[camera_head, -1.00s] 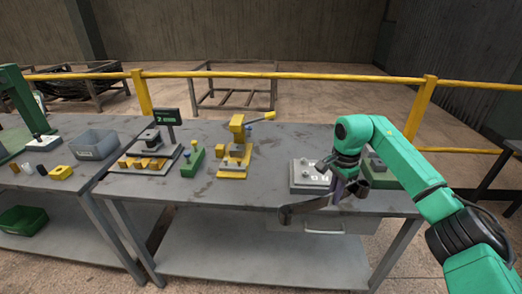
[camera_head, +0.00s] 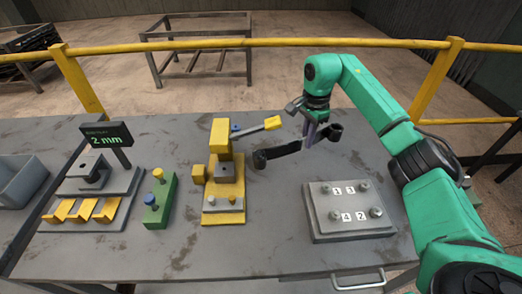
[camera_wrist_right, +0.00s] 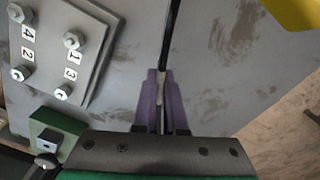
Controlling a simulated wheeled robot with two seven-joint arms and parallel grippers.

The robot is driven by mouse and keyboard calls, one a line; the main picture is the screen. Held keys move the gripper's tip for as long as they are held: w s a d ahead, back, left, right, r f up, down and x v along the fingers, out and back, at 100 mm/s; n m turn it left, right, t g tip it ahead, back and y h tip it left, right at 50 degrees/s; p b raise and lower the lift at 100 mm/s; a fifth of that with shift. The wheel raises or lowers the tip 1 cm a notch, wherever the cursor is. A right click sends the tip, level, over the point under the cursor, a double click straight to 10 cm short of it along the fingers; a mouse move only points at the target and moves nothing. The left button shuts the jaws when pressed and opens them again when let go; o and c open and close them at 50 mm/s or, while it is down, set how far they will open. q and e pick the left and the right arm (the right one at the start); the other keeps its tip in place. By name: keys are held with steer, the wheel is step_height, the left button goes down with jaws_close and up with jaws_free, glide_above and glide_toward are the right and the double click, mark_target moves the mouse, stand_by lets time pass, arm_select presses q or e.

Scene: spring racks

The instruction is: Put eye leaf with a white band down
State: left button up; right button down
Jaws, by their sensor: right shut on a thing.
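My right gripper (camera_head: 309,138) is shut on a dark leaf spring (camera_head: 284,151), held above the back of the grey table. In the right wrist view the purple fingers (camera_wrist_right: 158,80) clamp the leaf (camera_wrist_right: 171,25), seen edge-on as a thin black strip. A small pale patch shows between the fingers; I cannot tell if it is the white band. A grey plate (camera_head: 325,225) with bolts and number labels lies in front of the gripper. My left gripper is out of view.
The yellow press (camera_head: 221,135) with its lever stands close left of the leaf. A green block (camera_head: 160,203) with two knobs, a "2 mm" display (camera_head: 106,137) and a grey bin (camera_head: 20,180) are farther left. A yellow rail (camera_head: 290,43) runs behind the table.

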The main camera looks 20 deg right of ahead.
mark_target(302, 169)
steer(key=f+p, duration=0.2)
steer(key=f, duration=0.7)
steer(key=shift+s, duration=0.2)
steer(key=shift+f, duration=0.2)
steer(key=c, duration=1.4)
jaws_free()
steer(key=shift+s+f, duration=0.1)
steer(key=shift+f, duration=0.05)
steer(key=o, duration=0.4)
